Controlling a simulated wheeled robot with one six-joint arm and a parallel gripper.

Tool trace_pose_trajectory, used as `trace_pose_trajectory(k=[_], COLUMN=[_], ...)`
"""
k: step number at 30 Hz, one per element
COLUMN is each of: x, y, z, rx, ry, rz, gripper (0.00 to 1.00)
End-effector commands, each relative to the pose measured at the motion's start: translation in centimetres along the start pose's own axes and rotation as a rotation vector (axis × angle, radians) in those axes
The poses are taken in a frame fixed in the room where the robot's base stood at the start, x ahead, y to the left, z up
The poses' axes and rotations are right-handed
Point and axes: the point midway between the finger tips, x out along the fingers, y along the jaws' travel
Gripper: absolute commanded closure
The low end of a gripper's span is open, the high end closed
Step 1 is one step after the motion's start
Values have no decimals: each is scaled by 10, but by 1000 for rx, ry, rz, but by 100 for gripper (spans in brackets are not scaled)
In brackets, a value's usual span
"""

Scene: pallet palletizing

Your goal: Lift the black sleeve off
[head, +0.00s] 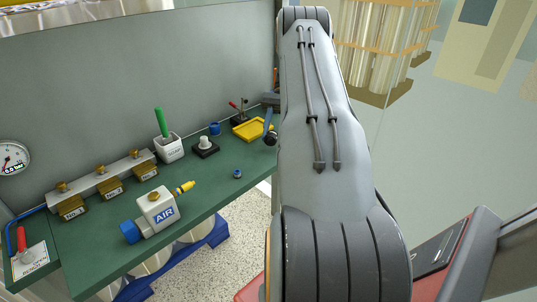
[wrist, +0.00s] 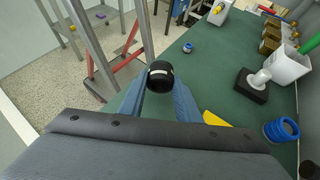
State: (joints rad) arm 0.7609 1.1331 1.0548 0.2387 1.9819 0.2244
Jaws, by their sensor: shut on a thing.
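The black sleeve (wrist: 160,76) is a short black cylinder with a white mark, held between the blue fingertips of my gripper (wrist: 161,92) in the wrist view. My gripper is shut on it. In the head view the sleeve (head: 270,139) shows as a dark round piece at the bench's right end, just left of my arm. A black block with a white post (wrist: 254,86) stands on the bench apart from the sleeve, and its post is bare. The block also shows in the head view (head: 205,148).
The green bench (head: 215,203) carries a yellow tray (head: 252,128), a blue cup-like part (head: 214,128), a small blue ring (head: 237,174), a white holder with a green stick (head: 168,149), and the AIR box (head: 160,211). Bare bench lies around the small ring.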

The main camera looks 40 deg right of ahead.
Motion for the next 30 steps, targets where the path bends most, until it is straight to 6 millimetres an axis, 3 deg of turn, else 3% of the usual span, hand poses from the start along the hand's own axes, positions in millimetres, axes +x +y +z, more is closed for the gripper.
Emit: trace_pose_trajectory(k=[5, 30], x=[5, 10], y=[0, 0], z=[-9, -18], rx=[0, -1], ry=[2, 2], rz=[0, 0], gripper=[93, 93])
